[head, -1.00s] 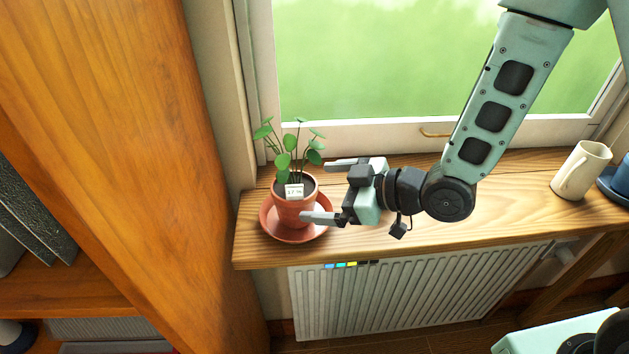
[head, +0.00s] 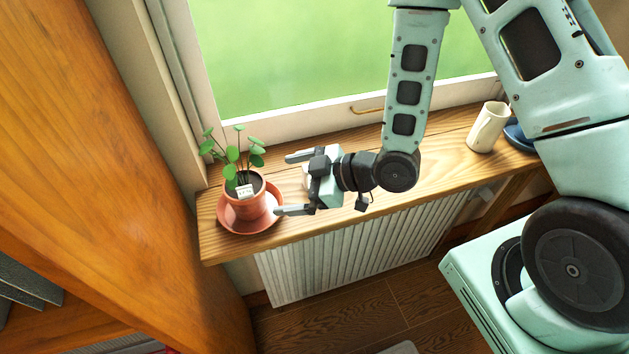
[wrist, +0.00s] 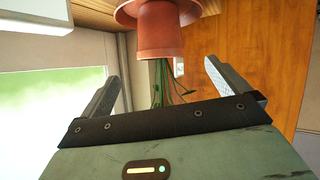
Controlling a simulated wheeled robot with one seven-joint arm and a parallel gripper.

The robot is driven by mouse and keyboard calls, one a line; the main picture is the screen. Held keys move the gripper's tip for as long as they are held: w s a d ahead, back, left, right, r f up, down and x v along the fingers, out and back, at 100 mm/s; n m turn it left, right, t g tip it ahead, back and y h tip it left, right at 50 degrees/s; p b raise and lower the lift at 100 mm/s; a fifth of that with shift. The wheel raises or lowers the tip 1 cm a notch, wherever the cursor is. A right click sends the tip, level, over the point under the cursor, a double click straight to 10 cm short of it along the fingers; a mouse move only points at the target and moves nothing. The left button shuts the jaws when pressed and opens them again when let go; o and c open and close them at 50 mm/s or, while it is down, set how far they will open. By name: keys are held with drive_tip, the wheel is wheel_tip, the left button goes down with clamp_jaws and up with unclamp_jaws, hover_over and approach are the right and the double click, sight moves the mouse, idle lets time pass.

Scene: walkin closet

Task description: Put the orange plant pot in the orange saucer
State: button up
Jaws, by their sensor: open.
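The orange plant pot (head: 243,207) holds a leafy green plant and a small white label. It stands upright in the orange saucer (head: 229,223) at the left end of the wooden sill. My gripper (head: 283,184) is open and empty just right of the pot, its fingers pointing left toward it. The lower finger reaches over the saucer's right edge in the head view; I cannot tell whether it touches. In the wrist view the pot (wrist: 165,38) and saucer (wrist: 128,14) appear upside down beyond the open fingers, with a visible gap.
A blue dish (head: 518,136) sits beside the mug. The window (head: 290,60) is behind, a wooden cabinet panel (head: 90,170) at left, and a white radiator (head: 345,255) below.

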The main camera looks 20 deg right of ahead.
drive_tip(key=s+d+r+m+g+h, duration=0.2)
drive_tip(key=s+r+m+g+h, duration=0.3)
drive_tip(key=s+r+h, duration=0.5)
drive_tip(key=s+r+g, duration=0.1)
drive_tip(key=s+r, duration=0.4)
drive_tip(key=s, duration=0.3)
drive_tip(key=shift+s+d+r+m+g, duration=0.15)
drive_tip(key=shift+s+d+m+g, duration=0.15)
drive_tip(key=shift+g, duration=0.1)
wheel_tip(320, 180, down, 4)
drive_tip(key=b, duration=0.4)
drive_tip(key=shift+w, duration=0.1)
